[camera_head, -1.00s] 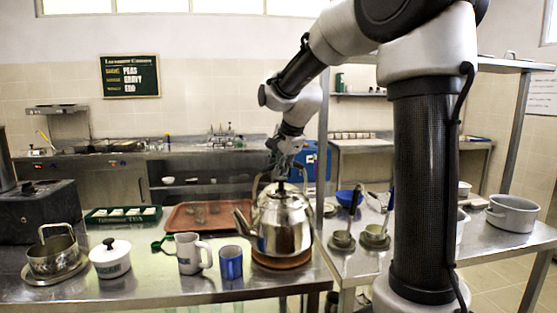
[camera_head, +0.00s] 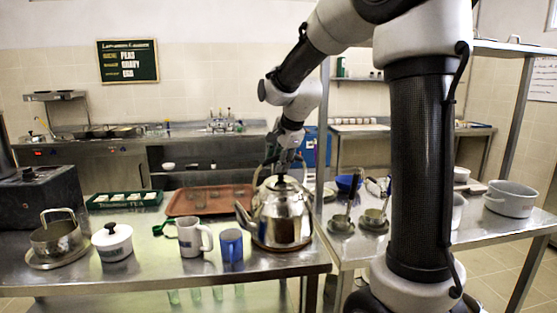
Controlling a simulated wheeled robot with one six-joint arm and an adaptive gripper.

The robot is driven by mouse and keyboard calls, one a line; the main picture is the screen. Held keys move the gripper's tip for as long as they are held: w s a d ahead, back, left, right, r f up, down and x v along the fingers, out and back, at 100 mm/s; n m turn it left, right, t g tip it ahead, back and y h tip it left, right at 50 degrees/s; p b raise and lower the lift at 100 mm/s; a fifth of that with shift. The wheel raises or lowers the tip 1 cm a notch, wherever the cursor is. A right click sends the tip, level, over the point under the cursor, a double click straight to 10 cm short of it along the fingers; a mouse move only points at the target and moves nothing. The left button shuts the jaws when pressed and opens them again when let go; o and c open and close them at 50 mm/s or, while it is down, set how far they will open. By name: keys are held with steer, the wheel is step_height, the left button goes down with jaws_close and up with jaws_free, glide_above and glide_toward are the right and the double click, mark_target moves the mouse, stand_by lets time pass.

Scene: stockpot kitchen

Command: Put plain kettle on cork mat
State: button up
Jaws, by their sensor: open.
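The plain kettle (camera_head: 281,217) is a shiny steel kettle with a dark lid knob and a spout pointing left. It stands upright near the right end of the front steel counter. The cork mat (camera_head: 284,249) shows as a thin brown edge under the kettle's base, and most of it is hidden by the kettle. My gripper (camera_head: 286,165) points down just above and behind the kettle's lid, close to its raised handle. It is open. The fingers are small and partly hidden, and I cannot tell whether they touch the handle.
A blue mug (camera_head: 231,245), a pale mug (camera_head: 193,237) and a white lidded pot (camera_head: 112,242) stand left of the kettle. A reddish tray (camera_head: 210,198) lies behind. Ladles and cups (camera_head: 342,223) stand on the right counter, across a gap.

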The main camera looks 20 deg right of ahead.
steer(key=a+v, duration=0.1)
steer(key=v, duration=1.1)
steer(key=s+f+n, duration=0.3)
steer(key=s+n, duration=0.2)
steer(key=s, duration=0.4)
steer(key=s+d+f+n+g, duration=0.1)
steer(key=s+f+n, duration=0.3)
steer(key=s, duration=0.5)
steer(key=s+d+f+n+g, duration=0.1)
steer(key=s+f+n, duration=0.3)
steer(key=s+n, duration=0.3)
steer(key=shift+s+f+h, duration=0.25)
steer(key=shift+s+h, duration=0.05)
steer(key=shift+s, duration=0.65)
